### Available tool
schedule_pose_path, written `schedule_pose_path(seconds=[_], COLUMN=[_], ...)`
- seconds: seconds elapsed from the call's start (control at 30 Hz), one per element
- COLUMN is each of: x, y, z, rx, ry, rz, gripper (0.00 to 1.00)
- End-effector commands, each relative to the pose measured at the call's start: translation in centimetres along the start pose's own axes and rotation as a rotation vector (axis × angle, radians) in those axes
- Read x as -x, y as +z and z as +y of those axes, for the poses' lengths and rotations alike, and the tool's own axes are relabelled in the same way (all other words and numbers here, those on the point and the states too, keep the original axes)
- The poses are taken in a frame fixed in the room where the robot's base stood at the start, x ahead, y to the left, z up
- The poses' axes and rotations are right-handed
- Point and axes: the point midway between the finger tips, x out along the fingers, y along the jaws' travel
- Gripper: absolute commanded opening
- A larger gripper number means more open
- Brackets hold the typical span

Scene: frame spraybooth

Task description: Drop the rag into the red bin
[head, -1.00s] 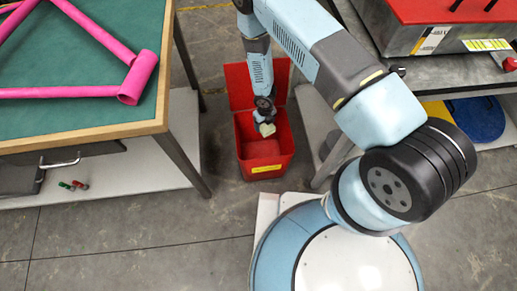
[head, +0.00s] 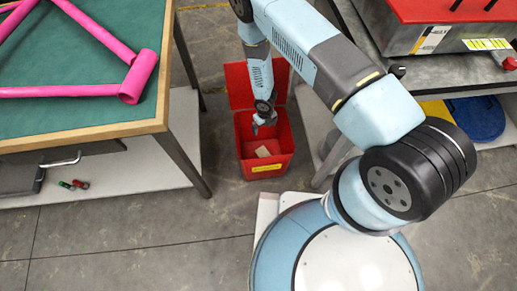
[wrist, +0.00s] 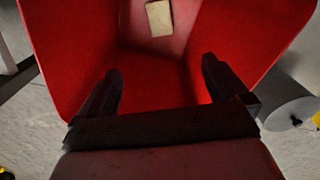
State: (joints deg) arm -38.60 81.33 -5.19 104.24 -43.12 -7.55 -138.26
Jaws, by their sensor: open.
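The red bin (head: 252,168) stands on the floor between the two tables, its lid raised at the back. The rag (head: 263,152) is a small pale beige piece lying inside the bin. In the wrist view the rag (wrist: 159,18) lies low in the bin, apart from my fingers. My gripper (head: 264,120) is over the bin's opening, pointing down. In the wrist view my gripper (wrist: 162,85) has its two dark fingers spread wide with nothing between them, and the bin's red walls (wrist: 70,50) surround them.
A green-topped table (head: 75,90) with a pink frame (head: 130,75) stands at the left. A grey bench (head: 440,75) with a red-topped machine stands at the right. Small red and green items (head: 74,184) lie on the left table's lower shelf.

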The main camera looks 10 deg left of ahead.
Motion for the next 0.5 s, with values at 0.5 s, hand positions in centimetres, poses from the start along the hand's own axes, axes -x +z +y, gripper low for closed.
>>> schedule_pose_path(seconds=[0.5], x=[3.1], y=[0.1], z=[0.0], rx=[0.001], ry=[0.0], rz=[-0.002], gripper=[1.0])
